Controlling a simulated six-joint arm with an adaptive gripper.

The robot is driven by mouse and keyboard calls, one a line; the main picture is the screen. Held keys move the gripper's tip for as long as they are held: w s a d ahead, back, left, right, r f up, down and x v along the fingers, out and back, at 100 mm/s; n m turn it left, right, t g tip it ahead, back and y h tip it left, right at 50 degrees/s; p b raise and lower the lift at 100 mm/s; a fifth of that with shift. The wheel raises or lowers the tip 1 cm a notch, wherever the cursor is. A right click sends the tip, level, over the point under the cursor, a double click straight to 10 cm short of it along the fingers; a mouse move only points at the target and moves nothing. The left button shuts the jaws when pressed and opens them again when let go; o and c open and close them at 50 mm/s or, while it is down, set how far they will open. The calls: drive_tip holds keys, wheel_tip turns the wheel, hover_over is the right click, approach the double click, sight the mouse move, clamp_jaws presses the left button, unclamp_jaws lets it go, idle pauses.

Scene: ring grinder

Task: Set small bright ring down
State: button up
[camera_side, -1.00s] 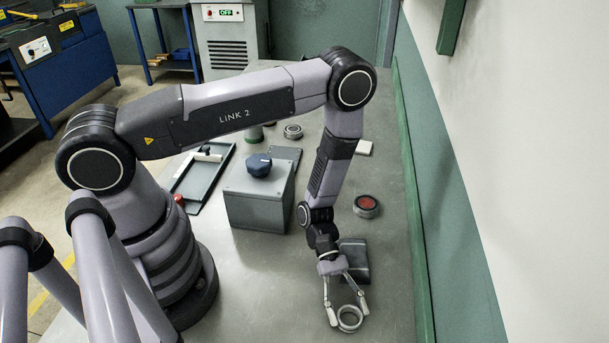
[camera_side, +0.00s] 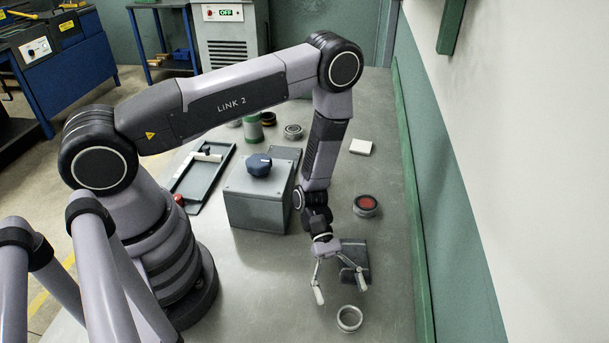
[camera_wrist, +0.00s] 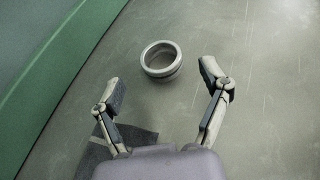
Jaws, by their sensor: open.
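The small bright ring (camera_side: 349,318) lies on the grey bench top near the front of the side view. In the wrist view the ring (camera_wrist: 161,60) rests beyond my fingertips, its opening facing up. My gripper (camera_side: 341,293) is open and empty, above and behind the ring in the side view. In the wrist view the fingers of my gripper (camera_wrist: 162,84) are spread wide, and neither touches the ring.
A dark block or pad (camera_side: 355,262) is just behind my gripper. A round part with a red top (camera_side: 366,206) and a grey box with a blue knob (camera_side: 258,200) stand further back. A green edge strip (camera_side: 412,200) borders the bench on the right.

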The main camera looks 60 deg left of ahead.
drive_tip(key=v, duration=0.3)
drive_tip(key=shift+w+a+r, duration=0.15)
drive_tip(key=shift+a, duration=0.1)
drive_tip(key=a+r+m+y, duration=0.3)
drive_tip(key=r+m, duration=0.2)
drive_tip(key=r, duration=0.7)
drive_tip(key=a+r+m+y, duration=0.2)
drive_tip(key=a+r+m, duration=0.15)
drive_tip(key=r, duration=0.75)
drive_tip(key=s+a+r+m+t+y, duration=0.6)
drive_tip(key=s+a+r+t, duration=0.3)
drive_tip(key=r, duration=0.6)
drive_tip(key=s+a+y, duration=0.1)
drive_tip(key=s+a, duration=0.1)
drive_tip(key=s, duration=0.1)
drive_tip(key=shift+s+a+t+y, duration=0.25)
drive_tip(key=shift+a+t+y, duration=0.05)
drive_tip(key=shift+a+y, duration=0.1)
